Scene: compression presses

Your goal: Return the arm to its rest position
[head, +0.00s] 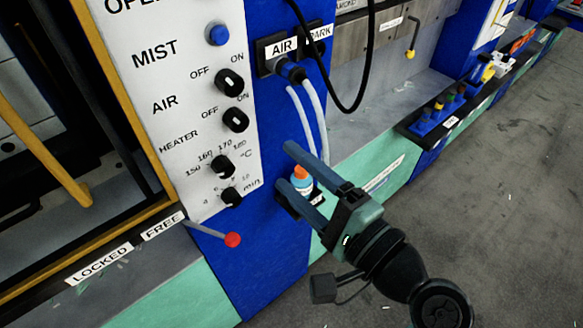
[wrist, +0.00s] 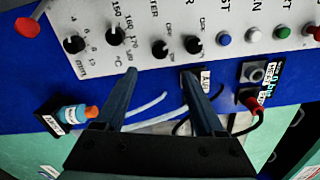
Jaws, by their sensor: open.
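My gripper (head: 284,168) is in front of the blue press panel in the head view, with its two dark fingers spread apart. In the wrist view my gripper (wrist: 160,74) is open too, with nothing held between the fingers. The fingers point toward the panel's knobs and the pale hoses. My arm comes in from the lower right of the head view.
A bottle with an orange cap (head: 302,180) sits in a small holder close to my fingers; in the wrist view it is left of them. A red-balled lever (head: 232,240) juts out below the white control panel (head: 180,75). Hoses hang beside the AIR socket (head: 289,72). Grey floor (head: 500,190) lies clear at right.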

